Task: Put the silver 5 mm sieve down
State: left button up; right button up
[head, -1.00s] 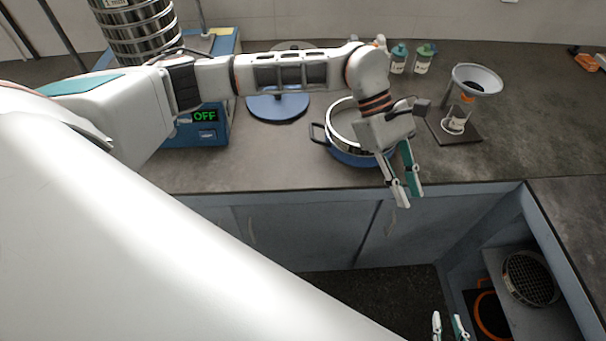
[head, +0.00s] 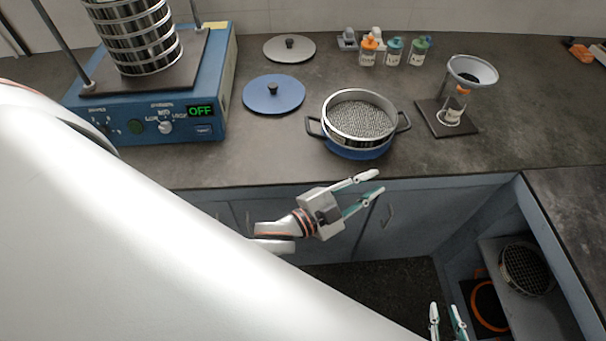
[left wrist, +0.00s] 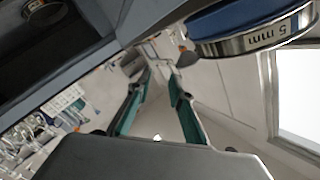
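The silver 5 mm sieve (head: 340,136) sits in the top of a blue pot (head: 360,152) with dark side handles, on the counter near its front edge. My right gripper (head: 446,308) is open and empty at the bottom edge.
A blue shaker (head: 185,150) reading OFF bears a sieve stack (head: 138,40) at the left. A blue lid (head: 285,92), a grey lid (head: 300,50), bottles (head: 394,52) and a funnel stand (head: 470,75) are behind. A dark sieve (head: 527,268) lies on a lower shelf.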

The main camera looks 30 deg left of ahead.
pick_arm(q)
jog(key=s+a+f+n+g+y, duration=0.2)
jog(key=s+a+f+n, duration=0.2)
jog(key=f, duration=0.4)
jog(key=s+a+f+n+g+y, duration=0.3)
jog(key=s+a+f+n, duration=0.2)
jog(key=s+a+f, duration=0.2)
jog(key=s+f, duration=0.2)
jog(key=shift+s+y, duration=0.3)
